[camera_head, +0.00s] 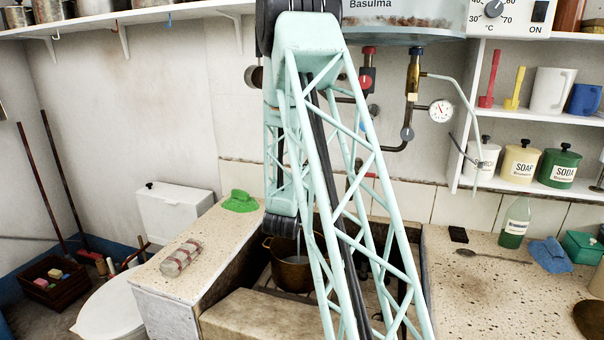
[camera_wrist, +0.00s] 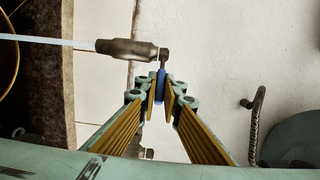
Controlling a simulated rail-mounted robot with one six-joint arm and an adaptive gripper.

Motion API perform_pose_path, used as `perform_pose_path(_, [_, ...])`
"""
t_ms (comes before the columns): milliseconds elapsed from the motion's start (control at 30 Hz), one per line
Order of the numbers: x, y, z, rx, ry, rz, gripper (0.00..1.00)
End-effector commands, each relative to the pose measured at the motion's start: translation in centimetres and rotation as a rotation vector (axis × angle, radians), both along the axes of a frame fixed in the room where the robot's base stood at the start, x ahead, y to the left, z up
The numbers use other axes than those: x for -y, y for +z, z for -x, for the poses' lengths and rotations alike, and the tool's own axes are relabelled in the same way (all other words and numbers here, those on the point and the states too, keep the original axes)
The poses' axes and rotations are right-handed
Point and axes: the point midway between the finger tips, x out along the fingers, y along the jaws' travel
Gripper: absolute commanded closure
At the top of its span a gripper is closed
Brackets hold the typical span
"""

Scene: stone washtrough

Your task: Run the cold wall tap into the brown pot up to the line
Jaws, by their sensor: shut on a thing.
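In the wrist view my gripper (camera_wrist: 161,101) is shut on the blue handle (camera_wrist: 161,86) of a grey metal tap (camera_wrist: 128,49). A pale stream of water (camera_wrist: 50,41) runs from the tap's spout to the left. The brown pot (camera_head: 290,274) stands upright in the trough in the head view, partly behind my arm. A thin pale stream comes down into it. Part of the pot's rim (camera_wrist: 17,57) shows at the left edge of the wrist view. The water level and the line in the pot cannot be made out. My arm hides the gripper in the head view.
The stone trough (camera_head: 255,318) lies between two speckled counters. A green bottle (camera_head: 515,223) and blue cloth (camera_head: 550,254) are on the right. A boiler with pipes and a gauge (camera_head: 441,111) hangs above.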

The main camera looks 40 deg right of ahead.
Motion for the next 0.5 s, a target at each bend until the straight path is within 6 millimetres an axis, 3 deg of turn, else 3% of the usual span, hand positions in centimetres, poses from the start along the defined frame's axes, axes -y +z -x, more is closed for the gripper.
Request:
perform_pose_path(333, [0.09, 0.08, 0.02, 0.001, -0.002, 0.0, 1.0])
perform_pose_path(367, [0.09, 0.08, 0.02, 0.001, -0.002, 0.0, 0.91])
perform_pose_path(500, [0.07, 0.06, 0.01, 0.001, -0.002, 0.0, 0.79])
